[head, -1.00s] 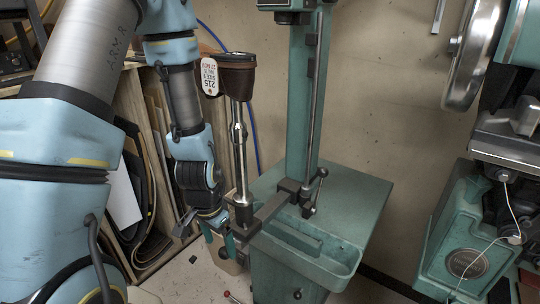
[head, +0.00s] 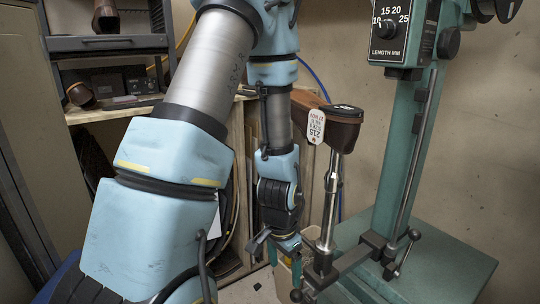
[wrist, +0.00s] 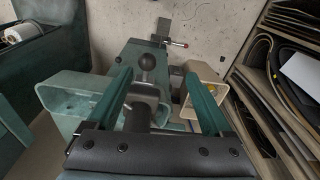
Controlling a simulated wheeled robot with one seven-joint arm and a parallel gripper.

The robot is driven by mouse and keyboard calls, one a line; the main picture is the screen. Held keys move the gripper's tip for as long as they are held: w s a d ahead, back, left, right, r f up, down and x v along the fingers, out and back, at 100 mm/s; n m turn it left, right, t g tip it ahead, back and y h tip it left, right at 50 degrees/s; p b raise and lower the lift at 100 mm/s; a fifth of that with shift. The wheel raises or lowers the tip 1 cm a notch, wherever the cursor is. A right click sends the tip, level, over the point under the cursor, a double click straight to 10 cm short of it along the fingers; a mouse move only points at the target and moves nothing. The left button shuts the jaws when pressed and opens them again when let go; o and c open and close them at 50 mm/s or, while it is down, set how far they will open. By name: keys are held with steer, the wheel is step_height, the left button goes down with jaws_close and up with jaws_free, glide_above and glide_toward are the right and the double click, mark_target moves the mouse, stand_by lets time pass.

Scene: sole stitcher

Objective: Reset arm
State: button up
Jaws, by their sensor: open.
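My gripper (head: 283,254) hangs at the lower middle of the head view, at the end of my blue arm, just left of the stitcher's post bracket. In the wrist view my gripper (wrist: 155,98) shows two green fingers spread apart with nothing held between them. Beyond and between the fingers are a dark ball knob (wrist: 146,61) and the machine's green body. The sole stitcher (head: 402,150) stands at the right, with a length dial on its head. A brown shoe (head: 335,118) with a white tag sits upside down on the metal post, right of my forearm.
A shelf (head: 105,112) with brown footwear stands at the back left. The stitcher's green table (head: 445,262) lies at the lower right. In the wrist view, a rack of dark sheets (wrist: 268,62) stands close at the right, and a beige bin (wrist: 207,76) sits beyond the right finger.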

steer(key=w+a+r+n, duration=0.2)
steer(key=a+r+n, duration=0.7)
steer(key=a+r, duration=0.5)
steer(key=shift+w+a+r+n+t+y, duration=0.25)
steer(key=shift+r+n+t+y, duration=0.15)
steer(key=shift+r, duration=0.35)
